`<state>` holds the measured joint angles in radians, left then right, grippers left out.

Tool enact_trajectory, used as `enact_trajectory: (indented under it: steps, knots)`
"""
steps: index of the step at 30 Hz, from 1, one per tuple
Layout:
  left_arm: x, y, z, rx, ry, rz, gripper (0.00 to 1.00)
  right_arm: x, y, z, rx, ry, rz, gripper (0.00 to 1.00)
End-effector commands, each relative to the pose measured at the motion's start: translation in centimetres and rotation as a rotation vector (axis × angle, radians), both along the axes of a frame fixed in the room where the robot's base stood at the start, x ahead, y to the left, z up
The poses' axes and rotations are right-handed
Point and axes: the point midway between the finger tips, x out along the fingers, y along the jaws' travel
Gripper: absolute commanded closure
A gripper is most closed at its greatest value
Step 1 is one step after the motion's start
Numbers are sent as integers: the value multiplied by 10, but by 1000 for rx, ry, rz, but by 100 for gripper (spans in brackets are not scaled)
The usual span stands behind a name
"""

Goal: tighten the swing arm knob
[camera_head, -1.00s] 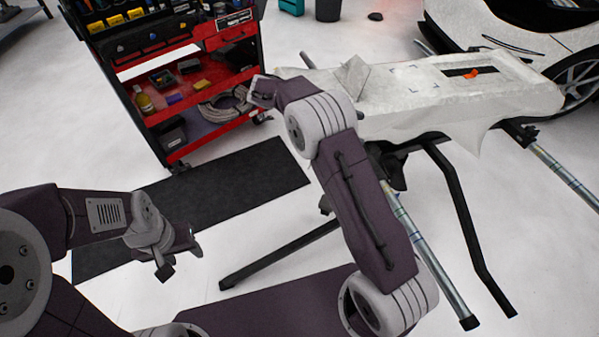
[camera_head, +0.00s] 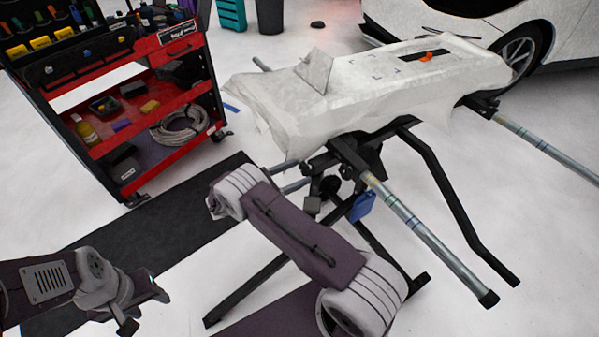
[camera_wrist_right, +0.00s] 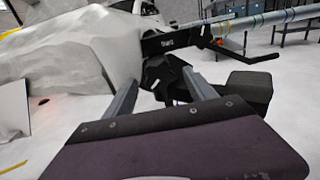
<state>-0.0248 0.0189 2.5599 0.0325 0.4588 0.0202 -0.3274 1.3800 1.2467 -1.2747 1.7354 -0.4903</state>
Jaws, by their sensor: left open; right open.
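The stand's dark swing arm mechanism (camera_head: 350,160) sits under the front of the white-wrapped panel (camera_head: 400,85). A dark round part that looks like the knob (camera_head: 330,184) shows at its lower side; I cannot tell its exact shape. My right gripper (camera_wrist_right: 160,88) is open and empty in the right wrist view, with its two grey fingers pointing at the dark mechanism (camera_wrist_right: 165,75) just beyond. I cannot tell whether they touch it. In the head view my right forearm hides most of that gripper. My left gripper (camera_head: 143,307) is open and empty at lower left, far from the stand.
A red tool cart (camera_head: 130,100) stands at left, beside a dark floor mat (camera_head: 190,215). A striped metal tube (camera_head: 420,230) and black stand legs (camera_head: 455,200) extend at right. A blue tag (camera_head: 362,207) hangs below the mechanism. A white car (camera_head: 560,50) is behind.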

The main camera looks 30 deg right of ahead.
Motion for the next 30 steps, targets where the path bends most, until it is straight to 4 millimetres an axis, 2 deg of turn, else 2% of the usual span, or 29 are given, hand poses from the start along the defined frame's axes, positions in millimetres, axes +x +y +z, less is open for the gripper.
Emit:
enact_trajectory:
  steps: [3,11,14,18,23,30]
  knots:
    - [0,0,-1,0,0,0,51,0,-12,0,1,0,0,35]
    - [0,0,-1,0,0,0,51,0,-14,0,1,0,1,35]
    - [0,0,-1,0,0,0,51,0,-14,0,1,0,1,58]
    - [0,0,-1,0,0,0,51,0,-14,0,1,0,1,96]
    - [0,0,-2,0,0,0,51,0,-14,0,4,-74,1,96]
    - [0,0,-4,0,0,0,51,1,-14,0,20,-409,1,96]
